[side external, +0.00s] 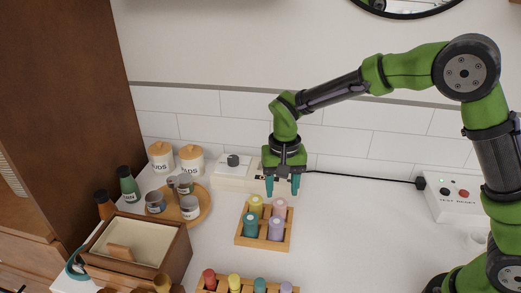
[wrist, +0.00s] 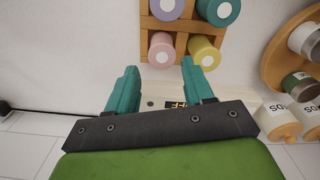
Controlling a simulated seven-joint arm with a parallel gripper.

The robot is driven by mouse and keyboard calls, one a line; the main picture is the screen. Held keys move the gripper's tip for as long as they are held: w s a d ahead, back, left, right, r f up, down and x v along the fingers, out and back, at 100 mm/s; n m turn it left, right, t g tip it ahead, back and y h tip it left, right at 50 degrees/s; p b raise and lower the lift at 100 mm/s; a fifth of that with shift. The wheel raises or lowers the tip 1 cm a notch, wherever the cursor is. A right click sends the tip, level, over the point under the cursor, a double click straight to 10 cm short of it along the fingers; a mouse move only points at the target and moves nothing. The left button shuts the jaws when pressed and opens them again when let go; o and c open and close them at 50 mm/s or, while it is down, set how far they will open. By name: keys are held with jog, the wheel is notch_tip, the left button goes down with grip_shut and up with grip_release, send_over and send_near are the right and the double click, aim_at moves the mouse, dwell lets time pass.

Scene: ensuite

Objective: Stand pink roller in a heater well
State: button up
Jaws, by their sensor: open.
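A pink roller (side external: 280,204) stands in the back right of a small wooden rack, with yellow, teal and lavender rollers beside it. In the wrist view the pink roller (wrist: 160,50) shows end-on, just beyond my fingertips. My gripper (side external: 282,190) is open and empty, pointing down above the back edge of the rack. Its two teal fingers (wrist: 158,70) are apart with nothing between them. The white heater (side external: 229,183) with a dark knob stands behind the rack, partly hidden by my gripper. Its wells cannot be made out.
Another wooden rack (side external: 245,291) with several coloured rollers lies at the front. A round wooden tray (side external: 203,213) with jars, two lidded canisters (side external: 190,160) and a wooden box (side external: 180,250) stand left. A button box (side external: 447,207) is at right. The counter between is clear.

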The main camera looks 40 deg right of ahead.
aim_at(280, 203)
jog(key=f, duration=0.5)
jog(key=shift+a+f, duration=0.2)
jog(key=shift+f, duration=0.1)
jog(key=shift+c, duration=0.2)
jog(key=c, duration=0.8)
jog(key=shift+r, duration=0.15)
